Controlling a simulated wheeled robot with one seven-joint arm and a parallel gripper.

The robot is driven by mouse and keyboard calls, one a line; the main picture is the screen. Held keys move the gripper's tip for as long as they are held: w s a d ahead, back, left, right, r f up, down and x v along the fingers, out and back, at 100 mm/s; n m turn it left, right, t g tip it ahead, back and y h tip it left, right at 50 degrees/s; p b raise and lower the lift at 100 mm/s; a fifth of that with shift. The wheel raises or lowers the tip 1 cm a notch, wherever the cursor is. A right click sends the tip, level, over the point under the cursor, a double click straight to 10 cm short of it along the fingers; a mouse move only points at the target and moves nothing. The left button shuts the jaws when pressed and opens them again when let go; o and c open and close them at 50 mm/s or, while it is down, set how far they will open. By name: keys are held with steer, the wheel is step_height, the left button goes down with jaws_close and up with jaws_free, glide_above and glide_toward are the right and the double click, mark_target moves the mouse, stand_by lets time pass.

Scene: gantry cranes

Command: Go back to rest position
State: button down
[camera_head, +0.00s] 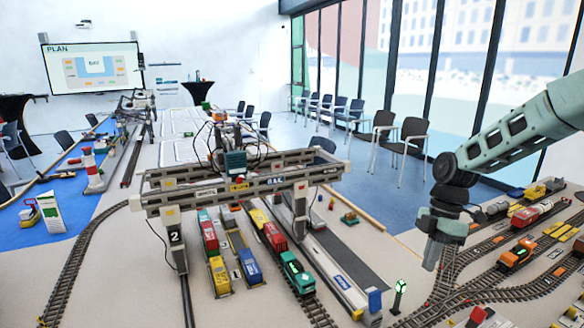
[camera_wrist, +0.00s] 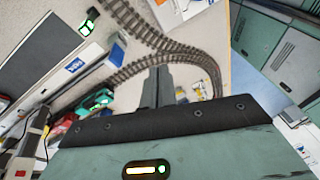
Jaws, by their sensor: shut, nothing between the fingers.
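My gripper (camera_head: 433,256) hangs at the right in the head view, pointing down above the table beside the curved train tracks. Its fingers are together with nothing between them. In the wrist view the shut fingers (camera_wrist: 157,88) stick out past the dark edge of the gripper body, with track and pale table surface beyond them. My arm comes in from the right edge of the head view, bent down at the wrist.
A model gantry crane (camera_head: 240,183) spans tracks with toy wagons left of my gripper. A green-lit post (camera_head: 398,297) stands close by on the left. An orange locomotive (camera_head: 516,256) and other wagons sit on tracks to the right. Chairs (camera_head: 407,150) line the windows behind.

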steer(key=s+a+r+m+h, duration=0.1)
steer(key=s+a+r+m, duration=0.15)
steer(key=s+a, duration=0.55)
steer(key=s+a+r+m+h, duration=0.15)
steer(key=s+a+r, duration=0.3)
steer(key=a, duration=0.55)
steer(key=s+a+m+t, duration=0.1)
steer(key=s+a+m, duration=0.1)
steer(key=s, duration=0.6)
steer(key=s+a+m+t, duration=0.1)
steer(key=s+m, duration=0.3)
steer(key=s, duration=0.4)
steer(key=shift+a+r+m, duration=0.4)
steer(key=shift+a+r, duration=0.05)
steer(key=shift+a, duration=0.2)
